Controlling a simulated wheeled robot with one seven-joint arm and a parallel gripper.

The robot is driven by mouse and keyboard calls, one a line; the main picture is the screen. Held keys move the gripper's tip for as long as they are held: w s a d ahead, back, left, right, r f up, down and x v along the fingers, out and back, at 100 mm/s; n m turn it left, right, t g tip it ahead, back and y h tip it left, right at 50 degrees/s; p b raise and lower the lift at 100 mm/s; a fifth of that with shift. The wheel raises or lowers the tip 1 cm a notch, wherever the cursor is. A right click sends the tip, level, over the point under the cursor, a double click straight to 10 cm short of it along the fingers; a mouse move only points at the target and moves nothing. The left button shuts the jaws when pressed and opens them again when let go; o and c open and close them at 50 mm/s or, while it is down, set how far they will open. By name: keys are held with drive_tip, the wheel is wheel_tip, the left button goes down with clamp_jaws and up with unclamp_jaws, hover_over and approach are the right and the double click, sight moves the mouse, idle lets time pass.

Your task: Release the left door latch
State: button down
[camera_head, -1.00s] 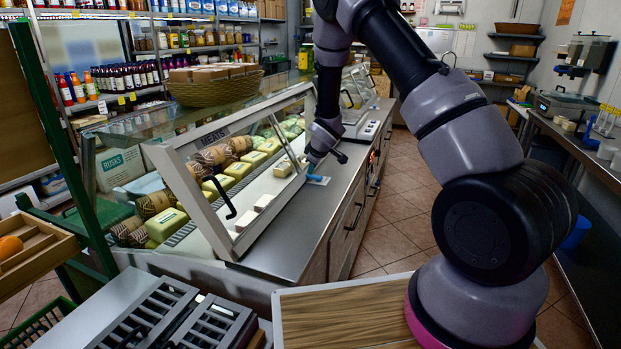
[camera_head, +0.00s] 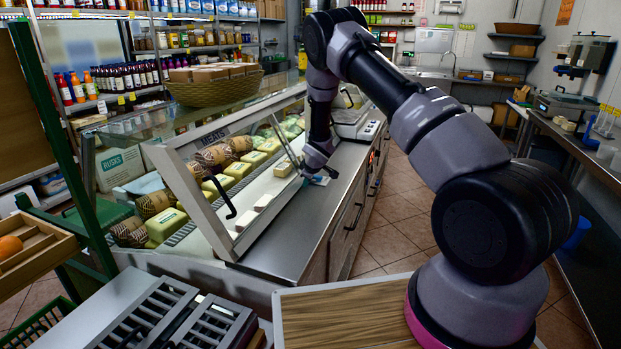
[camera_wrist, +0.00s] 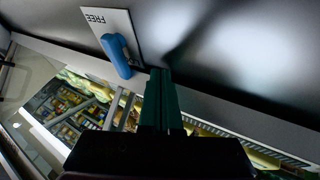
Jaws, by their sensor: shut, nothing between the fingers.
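The blue latch lever (camera_wrist: 117,56) sits on a white plate (camera_wrist: 94,16) on the metal counter in the wrist view. The plate reads "FREE", upside down in that view. My gripper (camera_wrist: 161,78) has its dark green fingers together, just right of the lever's end; I cannot tell whether they touch it. In the head view my gripper (camera_head: 306,177) is low over the counter, beside the plate (camera_head: 321,180), and mostly covers the latch. The left glass door (camera_head: 215,172) of the display case, with a black handle (camera_head: 220,196), stands left of my gripper.
Cheeses and wrapped rolls (camera_head: 222,183) lie inside the case behind the glass. The metal counter (camera_head: 290,232) is clear in front of my gripper. A wicker basket (camera_head: 213,90) stands on the case top. Tiled floor (camera_head: 395,215) is open to the right.

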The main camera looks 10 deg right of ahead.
sight(311, 185)
drive_tip(key=shift+w+d+r, duration=0.15)
drive_tip(key=shift+w+d, duration=0.35)
drive_tip(key=shift+w, duration=0.25)
drive_tip(key=shift+w+d+r, duration=0.1)
drive_tip(key=shift+w+d, duration=0.4)
drive_tip(key=shift+w, duration=0.25)
